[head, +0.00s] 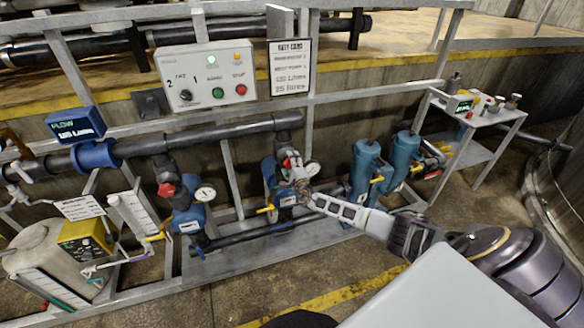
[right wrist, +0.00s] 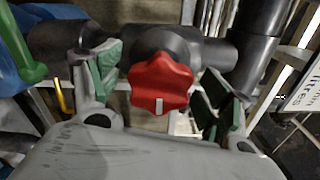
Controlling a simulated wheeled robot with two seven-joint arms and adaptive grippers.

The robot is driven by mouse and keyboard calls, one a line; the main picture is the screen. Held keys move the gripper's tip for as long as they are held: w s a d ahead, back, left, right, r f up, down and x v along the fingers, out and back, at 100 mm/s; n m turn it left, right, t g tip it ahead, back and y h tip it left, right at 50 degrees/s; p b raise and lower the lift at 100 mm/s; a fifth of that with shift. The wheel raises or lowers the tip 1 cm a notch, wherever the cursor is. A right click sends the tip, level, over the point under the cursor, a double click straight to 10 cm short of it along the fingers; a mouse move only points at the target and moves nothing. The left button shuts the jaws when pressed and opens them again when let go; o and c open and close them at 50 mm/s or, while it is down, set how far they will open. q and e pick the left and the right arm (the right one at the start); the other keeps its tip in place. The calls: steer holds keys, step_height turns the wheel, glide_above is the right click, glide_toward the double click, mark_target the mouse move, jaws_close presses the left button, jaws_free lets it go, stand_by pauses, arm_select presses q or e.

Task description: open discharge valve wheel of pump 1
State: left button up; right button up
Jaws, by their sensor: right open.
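A red lobed valve wheel (right wrist: 160,82) with a pale mark on its lower rim sits on a dark pipe, in the middle of the right wrist view. My right gripper (right wrist: 160,88) is open, with one green-padded finger on each side of the wheel. I cannot tell whether either finger touches it. In the head view my right gripper (head: 302,188) is at the middle blue pump (head: 284,198) and partly covers its valve area. Another red wheel (head: 166,190) sits above the left blue pump (head: 187,218). My left gripper is not in view.
A control box (head: 205,75) with green and red buttons hangs above on the rail. A gauge (head: 312,169) is close beside my right gripper. Blue filter housings (head: 365,165) and a small cart (head: 480,122) stand to the right. Floor in front is clear.

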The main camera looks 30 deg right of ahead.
steer(key=shift+s, duration=0.15)
steer(key=v, duration=1.1)
steer(key=shift+s+a, duration=0.2)
steer(key=shift+s, duration=0.15)
stand_by(0.3)
stand_by(0.7)
